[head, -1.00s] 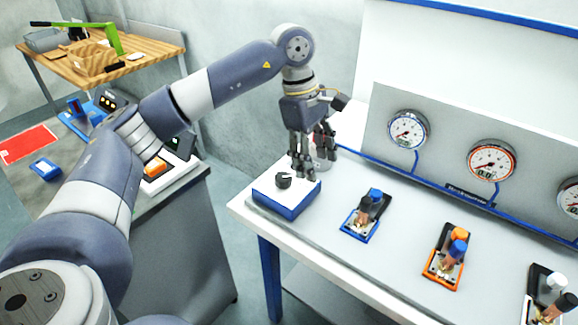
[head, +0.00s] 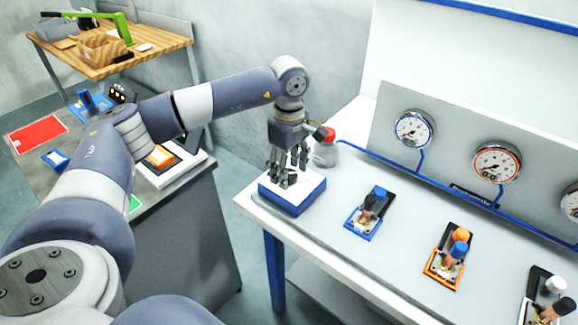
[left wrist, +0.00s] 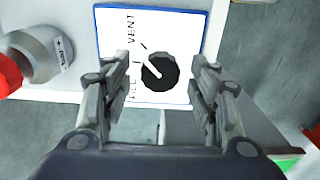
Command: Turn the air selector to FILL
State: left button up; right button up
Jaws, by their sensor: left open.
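The air selector is a black round knob (left wrist: 160,72) on a white plate with a blue edge (left wrist: 187,28). The plate reads VENT at the upper part and FILL lower down, partly hidden by a finger. A pale mark shows on the knob's left side; I cannot tell exactly which label it points to. In the head view the selector's blue-and-white box (head: 293,198) stands at the bench's left end. My left gripper (head: 287,170) is open, pointing down over the knob. In the left wrist view its fingers (left wrist: 160,105) are on either side of the knob, with gaps.
A grey bottle with a red top (head: 326,150) stands close behind the gripper; it also shows in the left wrist view (left wrist: 35,55). Blue (head: 368,210) and orange (head: 446,255) valve units sit to the right. Gauges (head: 414,129) line the back panel.

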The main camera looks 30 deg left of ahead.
pick_arm(q)
jog(key=shift+f, duration=0.2)
jog(key=shift+c, duration=0.6)
jog(key=c, duration=0.9)
jog(key=shift+c, duration=0.3)
pick_arm(e)
jog(key=shift+d, duration=0.25)
